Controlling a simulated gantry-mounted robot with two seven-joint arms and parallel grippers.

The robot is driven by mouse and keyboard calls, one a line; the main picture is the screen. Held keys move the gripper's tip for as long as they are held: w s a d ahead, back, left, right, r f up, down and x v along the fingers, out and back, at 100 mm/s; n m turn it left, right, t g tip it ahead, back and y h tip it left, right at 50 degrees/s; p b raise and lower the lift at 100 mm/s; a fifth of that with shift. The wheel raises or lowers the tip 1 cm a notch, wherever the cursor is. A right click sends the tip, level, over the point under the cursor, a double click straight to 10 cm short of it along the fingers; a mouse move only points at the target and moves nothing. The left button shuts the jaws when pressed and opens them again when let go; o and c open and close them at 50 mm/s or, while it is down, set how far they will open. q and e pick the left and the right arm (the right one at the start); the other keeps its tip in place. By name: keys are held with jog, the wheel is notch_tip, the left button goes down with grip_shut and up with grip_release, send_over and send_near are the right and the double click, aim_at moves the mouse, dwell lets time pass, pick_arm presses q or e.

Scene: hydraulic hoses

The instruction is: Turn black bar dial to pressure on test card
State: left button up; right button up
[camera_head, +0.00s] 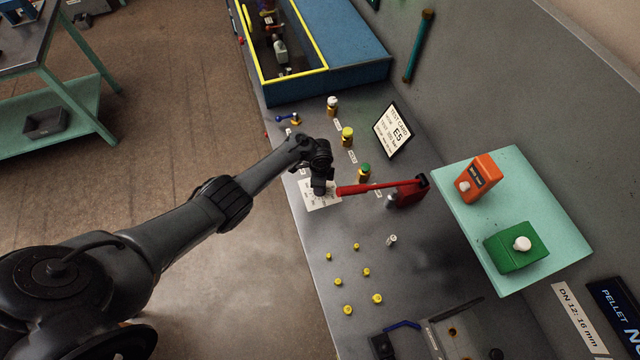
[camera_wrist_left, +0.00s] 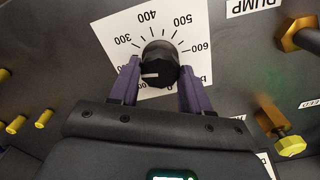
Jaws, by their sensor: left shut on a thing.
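The black bar dial (camera_wrist_left: 160,58) sits on a white scale plate (camera_wrist_left: 112,24) with numbers from 300 to 600 readable. A short white mark shows on the dial's lower-left part; the exact reading cannot be told. My left gripper (camera_wrist_left: 160,76) has its purple fingers on both sides of the dial, shut on it. In the head view my left gripper (camera_head: 319,187) points down over the plate (camera_head: 322,203) and hides the dial. My right gripper is not in view.
A red lever (camera_head: 375,187) lies just right of my gripper. Several brass valves with coloured caps, such as the yellow one (camera_head: 347,137), line the bench behind. Small yellow caps (camera_head: 366,272) lie in front. A green shelf (camera_head: 540,255) holds orange and green boxes at the right.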

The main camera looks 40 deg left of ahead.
pick_arm(q)
jog(key=m+b, duration=0.1)
jog(key=m, duration=0.3)
jog(key=shift+m, duration=0.4)
jog(key=shift+m+b, duration=0.35)
jog(key=shift+m, duration=0.35)
jog(key=o, duration=1.1)
jog(key=shift+c, duration=0.2)
